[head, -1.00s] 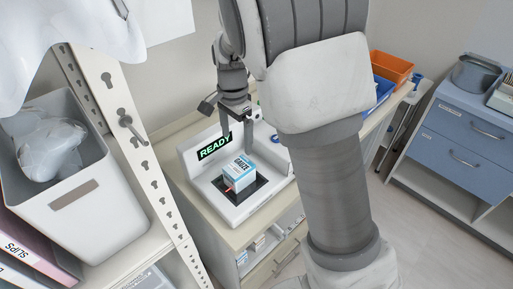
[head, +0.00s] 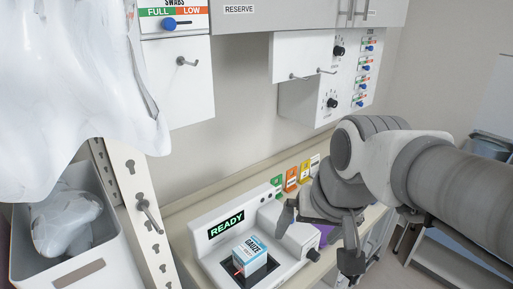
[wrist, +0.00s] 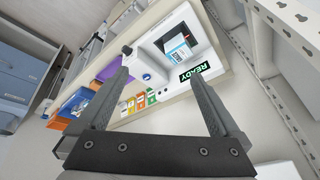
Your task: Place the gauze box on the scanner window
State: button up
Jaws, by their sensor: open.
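The gauze box (head: 250,256), white and blue with GAUZE lettering, stands upright on the dark scanner window (head: 226,269) of a white scanner (head: 196,240). The scanner's display reads READY in green. In the wrist view the box (wrist: 178,47) also sits on the dark window (wrist: 203,40), with a white label facing up the picture's lower side. My gripper (head: 320,232) is open and empty, to the right of the box and above the counter, apart from it. In the wrist view its two fingers (wrist: 160,90) are spread wide with nothing between them.
Coloured cards (head: 291,178) stand on the counter behind my gripper. A shelf post with a hook (head: 143,203) and a grey bin (head: 88,262) are at the left. Wall cabinets with knobs (head: 335,75) hang above. An orange bin (wrist: 78,101) shows in the wrist view.

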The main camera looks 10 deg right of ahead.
jog(key=s+n, duration=0.1)
jog(key=s, duration=0.1)
jog(key=s+d+n+t, duration=0.1)
jog(key=s, duration=0.1)
jog(key=shift+s+d+f+h, duration=0.1)
jog(key=shift+s+f+h, duration=0.05)
jog(key=shift+h, duration=0.25)
jog(key=shift+c, duration=0.3)
